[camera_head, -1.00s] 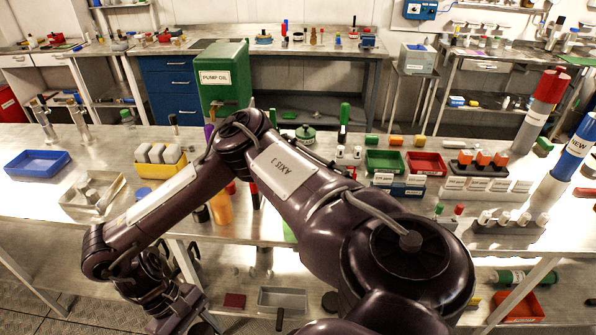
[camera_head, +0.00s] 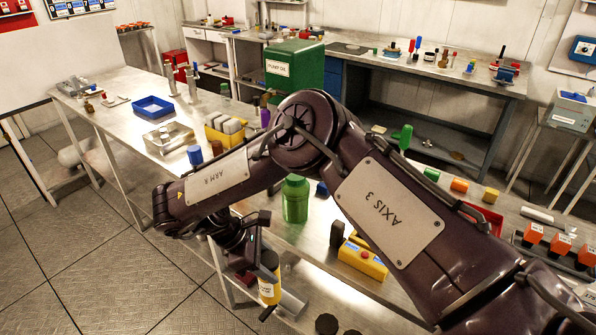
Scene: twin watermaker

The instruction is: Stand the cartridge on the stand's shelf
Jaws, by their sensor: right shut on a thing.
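My right gripper (camera_head: 262,262) hangs down at the end of the dark arm, in front of the long bench's front edge. It is shut on a yellow cylinder with a white label (camera_head: 269,290), which looks like the cartridge. The cylinder looks roughly upright. Its upper part is partly hidden by the dark fingers. I cannot make out the stand or its shelf for certain; my arm covers much of the bench. My left gripper is not in view.
The metal bench (camera_head: 125,100) holds a blue tray (camera_head: 153,106), a yellow bin (camera_head: 225,131), a green jar (camera_head: 295,198) and a yellow box (camera_head: 362,261). A green pump oil container (camera_head: 294,68) stands behind. Open floor (camera_head: 110,250) lies at front left.

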